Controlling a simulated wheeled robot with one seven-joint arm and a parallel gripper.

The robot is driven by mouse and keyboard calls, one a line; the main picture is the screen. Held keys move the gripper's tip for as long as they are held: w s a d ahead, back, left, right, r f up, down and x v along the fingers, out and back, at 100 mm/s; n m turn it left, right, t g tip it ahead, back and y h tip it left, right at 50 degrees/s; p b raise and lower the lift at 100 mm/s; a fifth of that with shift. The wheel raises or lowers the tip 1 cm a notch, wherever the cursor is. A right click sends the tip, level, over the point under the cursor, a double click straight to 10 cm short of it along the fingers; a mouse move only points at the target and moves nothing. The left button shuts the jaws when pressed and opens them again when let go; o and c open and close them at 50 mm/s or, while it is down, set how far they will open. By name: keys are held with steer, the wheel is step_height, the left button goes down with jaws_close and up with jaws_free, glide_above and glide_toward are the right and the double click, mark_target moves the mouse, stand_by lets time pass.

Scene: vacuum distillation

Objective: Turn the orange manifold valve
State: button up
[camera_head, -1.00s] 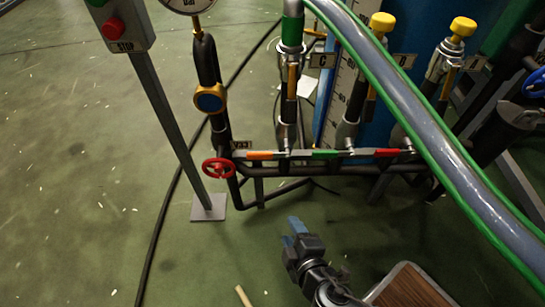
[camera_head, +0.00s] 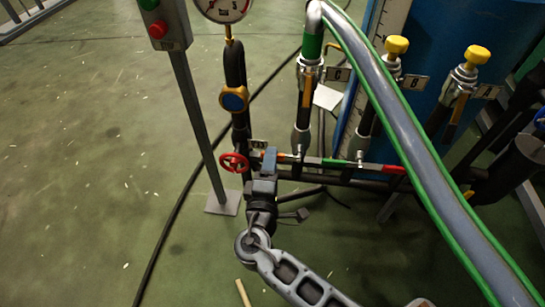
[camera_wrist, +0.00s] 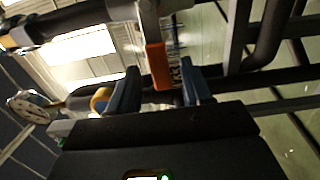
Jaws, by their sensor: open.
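The orange manifold valve handle (camera_head: 284,155) lies along the low horizontal pipe, at the left of a green and a red handle. My gripper (camera_head: 268,156) is at its left end and hides part of it in the head view. In the wrist view the orange handle (camera_wrist: 157,66) shows just beyond and between the two blue fingertips of my gripper (camera_wrist: 160,82). The fingers are apart with a gap between them. I cannot tell whether either finger touches the handle.
A red handwheel (camera_head: 234,163) is close at the left of my gripper. The green handle (camera_head: 334,163) and red handle (camera_head: 382,168) lie to the right. A stop-button post (camera_head: 198,125) stands at the left. A thick green-edged clear hose (camera_head: 420,150) crosses the right side.

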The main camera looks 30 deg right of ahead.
steer(key=shift+x, duration=1.35)
steer(key=shift+c, duration=0.4)
jaws_close()
